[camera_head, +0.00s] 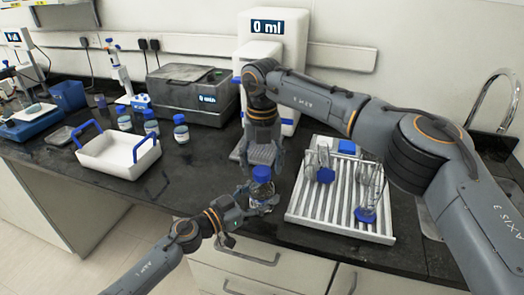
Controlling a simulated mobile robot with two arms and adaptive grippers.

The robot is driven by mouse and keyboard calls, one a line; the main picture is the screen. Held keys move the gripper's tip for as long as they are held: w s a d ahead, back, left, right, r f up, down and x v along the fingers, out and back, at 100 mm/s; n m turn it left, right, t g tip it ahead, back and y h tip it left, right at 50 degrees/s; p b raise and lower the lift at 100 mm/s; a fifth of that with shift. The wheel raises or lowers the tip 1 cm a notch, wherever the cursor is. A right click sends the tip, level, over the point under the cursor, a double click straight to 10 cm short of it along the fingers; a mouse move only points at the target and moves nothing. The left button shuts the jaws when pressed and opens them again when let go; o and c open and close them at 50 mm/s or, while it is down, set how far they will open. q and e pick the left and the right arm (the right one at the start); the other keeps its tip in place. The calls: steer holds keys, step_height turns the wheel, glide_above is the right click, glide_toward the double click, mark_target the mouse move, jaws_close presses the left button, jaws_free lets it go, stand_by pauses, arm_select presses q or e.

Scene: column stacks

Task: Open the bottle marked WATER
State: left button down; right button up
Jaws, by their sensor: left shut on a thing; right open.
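A clear bottle with a blue cap (262,174) stands near the front edge of the black bench. My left gripper (256,198) is shut around the bottle's body from the lower left. My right gripper (262,158) is open and points down, directly over the cap, with its fingers at either side above it. I cannot tell whether they touch the cap. The bottle's label is not readable here, and its body is partly hidden by my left gripper.
A white drying rack (338,225) with glassware and blue-capped items lies to the right. A white basket (118,160) with blue handles and several small blue-capped bottles (181,130) stand to the left. Behind are a grey box device (190,98) and a dispenser reading 0 ml (272,28).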

steer(key=shift+f, duration=0.65)
steer(key=c, duration=1.2)
steer(key=n, duration=0.6)
steer(key=shift+r, duration=0.25)
steer(key=shift+r, duration=0.9)
